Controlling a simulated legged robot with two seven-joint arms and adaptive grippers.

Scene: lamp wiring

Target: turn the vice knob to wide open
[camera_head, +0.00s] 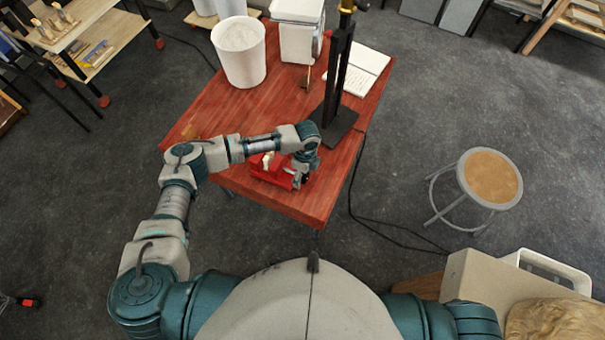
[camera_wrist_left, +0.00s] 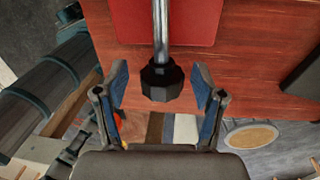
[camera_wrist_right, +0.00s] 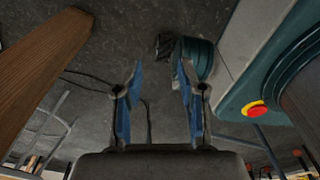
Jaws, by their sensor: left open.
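The red vice (camera_head: 264,173) sits near the front end of the red wooden table, partly hidden by my left arm. In the left wrist view its red body (camera_wrist_left: 180,22) is at the top, with a metal shaft running down to a black faceted vice knob (camera_wrist_left: 161,83). My left gripper (camera_head: 299,178) is at the vice's right side. In the left wrist view my left gripper (camera_wrist_left: 160,80) is open, one finger on each side of the knob with gaps between. My right gripper (camera_wrist_right: 158,72) is open and empty over the floor, outside the head view.
On the table (camera_head: 195,125) stand a white bucket (camera_head: 240,60), a white box (camera_head: 296,35), an open notebook (camera_head: 358,72) and a black stand (camera_head: 338,85) just behind my left gripper. A round stool (camera_head: 489,177) is on the floor to the right.

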